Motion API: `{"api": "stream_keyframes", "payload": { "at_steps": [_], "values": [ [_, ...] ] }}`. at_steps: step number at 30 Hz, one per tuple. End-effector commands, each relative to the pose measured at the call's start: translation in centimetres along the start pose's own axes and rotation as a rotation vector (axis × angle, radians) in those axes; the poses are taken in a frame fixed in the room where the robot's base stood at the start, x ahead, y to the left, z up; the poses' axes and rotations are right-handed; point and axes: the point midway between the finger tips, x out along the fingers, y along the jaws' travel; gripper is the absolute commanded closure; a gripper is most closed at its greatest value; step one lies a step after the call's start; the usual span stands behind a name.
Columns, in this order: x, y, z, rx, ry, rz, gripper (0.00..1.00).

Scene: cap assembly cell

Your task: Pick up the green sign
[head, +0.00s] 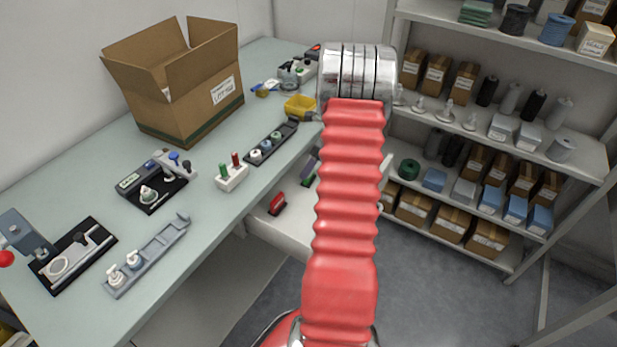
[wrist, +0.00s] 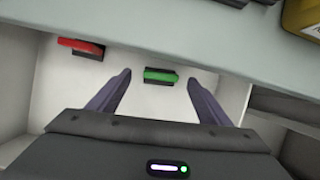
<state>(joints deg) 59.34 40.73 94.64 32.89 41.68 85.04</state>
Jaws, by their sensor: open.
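The green sign (wrist: 160,76) is a small green bar on a black base, lying in a white open drawer (wrist: 130,95) under the bench. In the head view the green sign (head: 308,181) is partly hidden behind my arm. My gripper (wrist: 159,82) is open and empty, its two dark purple fingers spread on either side of the green sign in the wrist view. I cannot tell how far above the sign the fingertips are. In the head view a purple finger shows just beside my red arm.
A red sign (wrist: 80,46) lies in the same drawer, to the left of the green one. The bench edge (wrist: 190,35) runs above the drawer's far side. A yellow container (wrist: 301,15) stands on the bench. A shelf with boxes (head: 490,130) stands at the right.

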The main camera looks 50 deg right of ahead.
Motion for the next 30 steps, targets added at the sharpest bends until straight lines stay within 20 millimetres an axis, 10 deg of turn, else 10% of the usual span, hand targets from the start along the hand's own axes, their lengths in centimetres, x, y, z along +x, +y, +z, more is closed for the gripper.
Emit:
{"api": "stream_keyframes", "payload": {
  "at_steps": [12,30],
  "values": [
    [4.6,-0.2,-0.3,0.001,0.0,0.002,0.28],
    [5.0,-0.2,-0.3,0.001,0.0,0.0,0.28]
  ]
}}
